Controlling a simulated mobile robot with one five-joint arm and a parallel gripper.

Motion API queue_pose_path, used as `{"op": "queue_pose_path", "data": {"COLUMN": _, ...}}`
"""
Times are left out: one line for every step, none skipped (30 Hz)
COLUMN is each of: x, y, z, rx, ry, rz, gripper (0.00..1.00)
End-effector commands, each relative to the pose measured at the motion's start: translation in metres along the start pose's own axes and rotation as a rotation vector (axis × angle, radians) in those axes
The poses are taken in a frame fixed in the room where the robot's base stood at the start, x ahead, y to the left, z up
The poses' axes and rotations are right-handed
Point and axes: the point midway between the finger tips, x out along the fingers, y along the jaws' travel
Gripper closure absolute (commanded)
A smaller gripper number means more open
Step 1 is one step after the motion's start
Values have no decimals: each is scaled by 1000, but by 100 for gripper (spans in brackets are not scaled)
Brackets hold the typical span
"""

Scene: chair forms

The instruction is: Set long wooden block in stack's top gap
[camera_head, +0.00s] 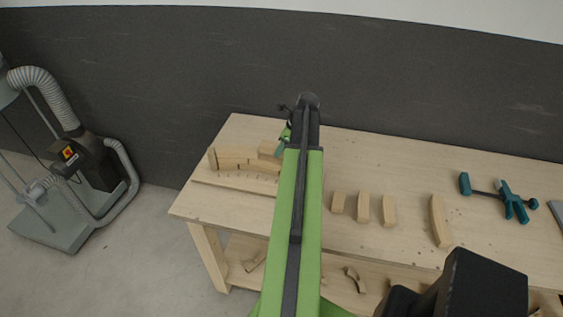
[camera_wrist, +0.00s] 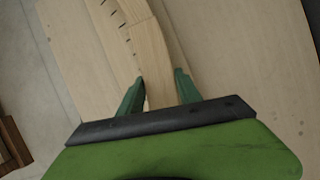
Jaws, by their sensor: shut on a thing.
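My gripper (camera_head: 283,140) is at the right end of the stack. In the wrist view its green fingers (camera_wrist: 158,76) stand on either side of a pale wooden block (camera_wrist: 152,52) and are shut on it. The block also shows beside the fingers in the head view (camera_head: 268,148), at the height of the stack's top. The stack of wooden blocks (camera_head: 235,153) stands at the table's left, along a form with dark tick marks (camera_wrist: 112,14). The top gap cannot be made out clearly, and my arm hides what lies to the right of the fingers.
Several loose blocks stand on the wooden table (camera_head: 350,160) to the right, among them a longer curved one (camera_head: 440,221). A teal clamp (camera_head: 507,201) lies farther right. Curved pieces lie on the lower shelf (camera_head: 245,250). A grey machine with a hose (camera_head: 85,165) stands on the floor at left.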

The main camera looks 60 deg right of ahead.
Motion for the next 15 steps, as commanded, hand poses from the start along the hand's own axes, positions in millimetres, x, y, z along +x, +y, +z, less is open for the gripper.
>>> {"op": "queue_pose_path", "data": {"x": 1, "y": 1, "z": 1, "rx": 1, "ry": 0, "rz": 0, "gripper": 100}}
{"op": "queue_pose_path", "data": {"x": 1, "y": 0, "z": 1, "rx": 1, "ry": 0, "rz": -1, "gripper": 100}}
{"op": "queue_pose_path", "data": {"x": 1, "y": 0, "z": 1, "rx": 2, "ry": 0, "rz": -1, "gripper": 100}}
{"op": "queue_pose_path", "data": {"x": 2, "y": 0, "z": 0, "rx": 2, "ry": 0, "rz": -1, "gripper": 100}}
{"op": "queue_pose_path", "data": {"x": 4, "y": 0, "z": -1, "rx": 2, "ry": 0, "rz": -1, "gripper": 100}}
{"op": "queue_pose_path", "data": {"x": 8, "y": 0, "z": -3, "rx": 2, "ry": 0, "rz": -1, "gripper": 100}}
{"op": "queue_pose_path", "data": {"x": 13, "y": 0, "z": -5, "rx": 2, "ry": 0, "rz": -1, "gripper": 100}}
{"op": "queue_pose_path", "data": {"x": 18, "y": 0, "z": -7, "rx": 2, "ry": 0, "rz": -1, "gripper": 100}}
{"op": "queue_pose_path", "data": {"x": 25, "y": 0, "z": -10, "rx": 2, "ry": 0, "rz": -1, "gripper": 100}}
{"op": "queue_pose_path", "data": {"x": 31, "y": 0, "z": -12, "rx": 2, "ry": 0, "rz": -1, "gripper": 100}}
{"op": "queue_pose_path", "data": {"x": 36, "y": 0, "z": -14, "rx": 2, "ry": 0, "rz": -1, "gripper": 100}}
{"op": "queue_pose_path", "data": {"x": 40, "y": 0, "z": -16, "rx": 2, "ry": 0, "rz": -1, "gripper": 100}}
{"op": "queue_pose_path", "data": {"x": 41, "y": 0, "z": -17, "rx": 2, "ry": -1, "rz": -1, "gripper": 100}}
{"op": "queue_pose_path", "data": {"x": 41, "y": 0, "z": -17, "rx": 2, "ry": -1, "rz": -1, "gripper": 100}}
{"op": "queue_pose_path", "data": {"x": 39, "y": 0, "z": -16, "rx": 2, "ry": -1, "rz": -1, "gripper": 100}}
